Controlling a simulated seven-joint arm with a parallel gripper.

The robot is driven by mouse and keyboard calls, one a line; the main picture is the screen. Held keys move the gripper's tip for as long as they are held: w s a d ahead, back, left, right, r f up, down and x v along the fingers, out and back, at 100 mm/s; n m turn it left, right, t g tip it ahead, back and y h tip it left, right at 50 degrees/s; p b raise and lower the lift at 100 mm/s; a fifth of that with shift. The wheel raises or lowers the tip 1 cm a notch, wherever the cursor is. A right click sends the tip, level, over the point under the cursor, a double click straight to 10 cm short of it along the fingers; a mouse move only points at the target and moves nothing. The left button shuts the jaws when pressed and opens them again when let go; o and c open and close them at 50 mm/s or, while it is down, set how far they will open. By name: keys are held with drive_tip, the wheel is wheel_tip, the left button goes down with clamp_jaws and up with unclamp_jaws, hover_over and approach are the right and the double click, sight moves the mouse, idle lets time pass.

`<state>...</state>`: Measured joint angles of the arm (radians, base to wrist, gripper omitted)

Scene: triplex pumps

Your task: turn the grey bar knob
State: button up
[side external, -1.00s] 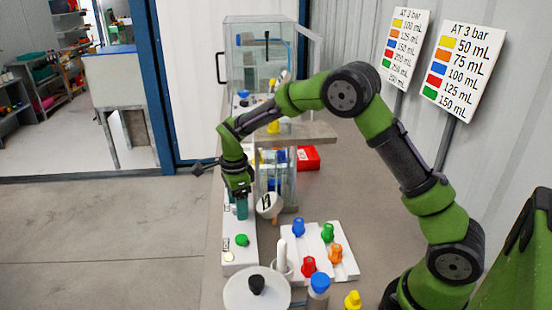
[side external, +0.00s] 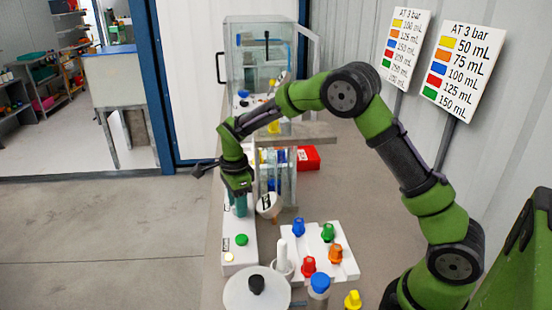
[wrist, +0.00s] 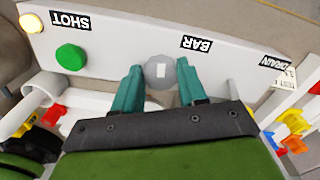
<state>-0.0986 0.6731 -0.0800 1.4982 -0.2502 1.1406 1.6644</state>
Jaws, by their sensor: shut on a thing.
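The grey bar knob (wrist: 160,72) is a round grey knob with a small white mark, set on the white panel (wrist: 120,45) near the BAR label (wrist: 197,44). My gripper (wrist: 159,75) has its two teal fingers on either side of the knob, shut on it. In the side view my gripper (side external: 239,205) points down at the far part of the white panel, and the knob is hidden by the fingers there.
A green button (wrist: 71,57) and a lit yellow lamp (wrist: 31,22) sit by the SHOT label (wrist: 70,21). A white round item (side external: 268,204) stands close right of my gripper. A white tray (side external: 342,262) holds several coloured knobs.

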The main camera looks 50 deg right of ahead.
drive_tip(key=n, duration=0.5)
drive_tip(key=shift+s, duration=0.1)
drive_tip(key=n, duration=0.4)
drive_tip(key=shift+r, duration=0.1)
drive_tip(key=n, duration=0.5)
drive_tip(key=shift+s, duration=0.1)
drive_tip(key=n, duration=0.4)
drive_tip(key=shift+d+n, duration=0.1)
drive_tip(key=shift+n, duration=0.2)
drive_tip(key=n, duration=0.4)
drive_tip(key=shift+d, duration=0.1)
drive_tip(key=n, duration=0.7)
drive_tip(key=shift+d+n, duration=0.1)
drive_tip(key=shift+n, duration=2)
